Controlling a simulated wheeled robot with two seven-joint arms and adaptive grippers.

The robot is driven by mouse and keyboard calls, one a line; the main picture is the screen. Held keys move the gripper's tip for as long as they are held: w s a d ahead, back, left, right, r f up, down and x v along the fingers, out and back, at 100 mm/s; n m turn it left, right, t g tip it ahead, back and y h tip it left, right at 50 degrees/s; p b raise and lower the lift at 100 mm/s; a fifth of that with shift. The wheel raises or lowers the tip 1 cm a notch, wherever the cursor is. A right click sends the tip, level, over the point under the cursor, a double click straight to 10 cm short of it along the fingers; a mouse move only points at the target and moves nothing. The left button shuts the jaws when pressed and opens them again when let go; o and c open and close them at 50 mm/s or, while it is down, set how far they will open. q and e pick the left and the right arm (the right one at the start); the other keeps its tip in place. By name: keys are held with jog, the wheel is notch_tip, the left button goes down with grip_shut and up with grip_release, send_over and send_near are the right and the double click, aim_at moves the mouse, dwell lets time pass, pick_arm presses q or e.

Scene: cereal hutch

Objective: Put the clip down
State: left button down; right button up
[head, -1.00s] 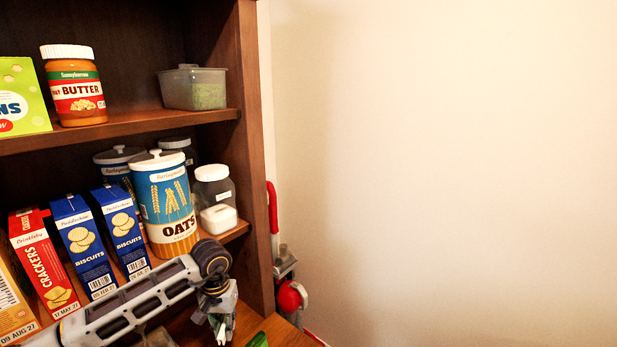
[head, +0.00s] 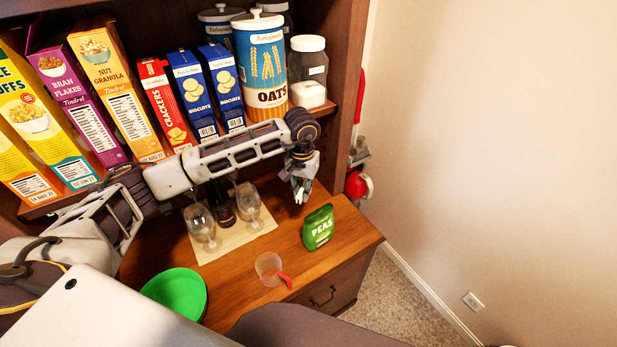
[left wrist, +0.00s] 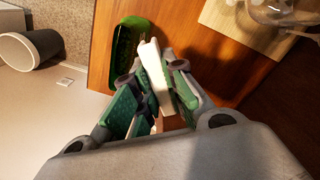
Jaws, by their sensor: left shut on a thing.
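My left gripper (head: 301,186) hangs above the right part of the wooden counter, pointing down, in front of the shelf. In the left wrist view its fingers (left wrist: 155,88) are shut on a long off-white clip (left wrist: 151,63), which sticks out past the fingertips. The clip is hard to make out in the head view. A green peas bag (head: 318,228) stands on the counter just below and right of the gripper. It also shows beside the clip in the left wrist view (left wrist: 127,50). My right gripper is not in view.
A clear cup (head: 267,268) with a red handle and a green bowl (head: 176,291) are nearer. The counter's right edge lies just past the peas bag.

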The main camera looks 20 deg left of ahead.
pick_arm(q)
jog(key=w+d+r, duration=0.1)
jog(key=d+r, duration=2)
jog(key=shift+w, duration=0.15)
jog(key=shift+d, duration=0.1)
